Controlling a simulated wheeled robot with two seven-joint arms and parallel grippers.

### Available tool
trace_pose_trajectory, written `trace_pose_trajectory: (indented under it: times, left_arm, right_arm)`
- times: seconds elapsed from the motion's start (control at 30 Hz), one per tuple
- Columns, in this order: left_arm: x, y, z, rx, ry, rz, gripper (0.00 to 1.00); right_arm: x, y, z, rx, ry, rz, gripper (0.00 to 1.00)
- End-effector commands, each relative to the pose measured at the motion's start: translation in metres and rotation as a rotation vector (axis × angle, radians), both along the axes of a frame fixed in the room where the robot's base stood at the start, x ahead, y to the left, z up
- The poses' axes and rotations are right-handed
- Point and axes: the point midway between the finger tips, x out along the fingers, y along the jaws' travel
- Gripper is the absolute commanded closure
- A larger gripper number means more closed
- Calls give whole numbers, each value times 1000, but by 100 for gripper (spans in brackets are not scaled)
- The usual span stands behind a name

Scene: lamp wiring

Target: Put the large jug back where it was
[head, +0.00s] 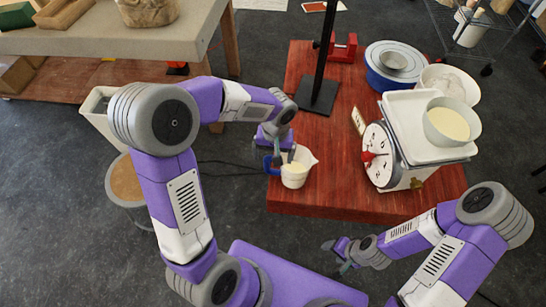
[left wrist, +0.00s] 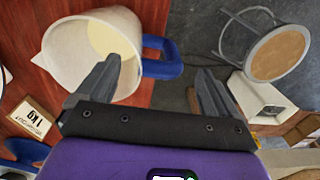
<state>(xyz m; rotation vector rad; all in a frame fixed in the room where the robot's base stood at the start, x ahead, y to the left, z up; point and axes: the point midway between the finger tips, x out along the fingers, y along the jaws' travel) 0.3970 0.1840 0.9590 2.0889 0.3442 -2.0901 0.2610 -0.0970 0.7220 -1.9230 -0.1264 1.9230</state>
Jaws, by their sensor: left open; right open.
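The large jug (head: 294,175) is white with a blue handle and stands upright on the red wooden table (head: 315,205), near its left front edge. Something pale cream is inside it. In the left wrist view the jug (left wrist: 70,62) shows with its blue handle (left wrist: 165,62). My left gripper (head: 281,153) is open at the handle. In the wrist view the handle appears between its fingers (left wrist: 163,72); whether they touch it I cannot tell. My right gripper (head: 338,257) is open and empty, low in front of the table.
A kitchen scale (head: 380,158) with a bowl (head: 450,123) stands right of the jug. A black stand (head: 318,95) rises behind it. A small card (head: 358,121) stands by the scale. A blue tub (head: 375,75) is farther back. The table between jug and scale is clear.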

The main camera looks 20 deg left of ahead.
Motion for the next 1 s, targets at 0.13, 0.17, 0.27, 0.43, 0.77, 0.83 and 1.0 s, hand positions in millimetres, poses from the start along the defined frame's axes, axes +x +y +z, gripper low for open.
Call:
trace_pose_trajectory:
  times: [0.13,0.17,0.27,0.43,0.77,0.83,1.0]
  left_arm:
    - [2,-2,38,-1,-7,0,6]
    - [1,-2,45,0,-6,0,6]
    - [1,-3,62,-2,-6,-2,6]
    - [1,-4,80,1,-2,-2,6]
    - [1,-4,84,-1,-1,-1,6]
    - [1,-4,84,-1,-1,-2,6]
    - [1,-4,84,-1,-1,-2,6]
  right_arm:
    - [0,0,10,0,0,0,39]
    - [0,0,11,0,0,0,39]
    - [0,0,14,0,0,0,39]
    - [0,0,17,0,0,0,39]
    - [0,0,18,0,0,0,39]
    - [0,0,18,0,0,0,39]
    - [0,0,18,0,0,0,39]
